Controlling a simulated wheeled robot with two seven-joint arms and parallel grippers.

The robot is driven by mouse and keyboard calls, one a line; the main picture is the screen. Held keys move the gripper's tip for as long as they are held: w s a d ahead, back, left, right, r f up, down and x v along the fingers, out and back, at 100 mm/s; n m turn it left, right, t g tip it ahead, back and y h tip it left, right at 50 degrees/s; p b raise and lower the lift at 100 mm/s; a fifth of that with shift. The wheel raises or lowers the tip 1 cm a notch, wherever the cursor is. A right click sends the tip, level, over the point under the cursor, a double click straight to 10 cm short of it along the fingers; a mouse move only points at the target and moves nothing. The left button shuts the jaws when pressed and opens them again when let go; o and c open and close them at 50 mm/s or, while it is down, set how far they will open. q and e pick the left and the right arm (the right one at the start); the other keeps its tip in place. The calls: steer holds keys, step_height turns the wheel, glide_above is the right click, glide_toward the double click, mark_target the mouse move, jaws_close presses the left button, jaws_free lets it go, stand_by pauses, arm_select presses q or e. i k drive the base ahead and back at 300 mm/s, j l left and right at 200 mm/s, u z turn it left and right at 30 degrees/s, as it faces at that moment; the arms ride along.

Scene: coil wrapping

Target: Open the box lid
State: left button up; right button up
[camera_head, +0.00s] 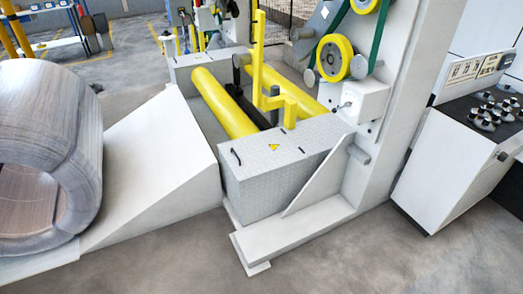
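The metal box (262,187) stands in the middle of the view, at the near end of the yellow rollers. Its grey checker-plate lid (290,142) lies flat and looks closed. The lid has a dark handle (236,157) near its left end and a yellow warning triangle (273,147) in its middle. A second small dark handle (283,130) shows near the lid's far edge. Neither of my grippers is in view, and nothing touches the box lid.
A large wrapped coil (45,140) rests at the left, beside a pale ramp (155,160). Two yellow rollers (223,103) and a yellow post lie behind the box. A tall white machine column (425,60) and a control console (450,150) stand right. Grey floor (160,265) is clear in front.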

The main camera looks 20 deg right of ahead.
mark_target(252, 156)
steer(key=i+z, duration=0.1)
steer(key=z, duration=0.65)
steer(key=i+j+z, duration=0.25)
steer(key=j+z, duration=0.3)
steer(key=i+j+z, duration=0.25)
steer(key=j, duration=0.25)
steer(key=j+z, duration=0.3)
steer(key=k+j, duration=0.05)
steer(key=j, duration=0.05)
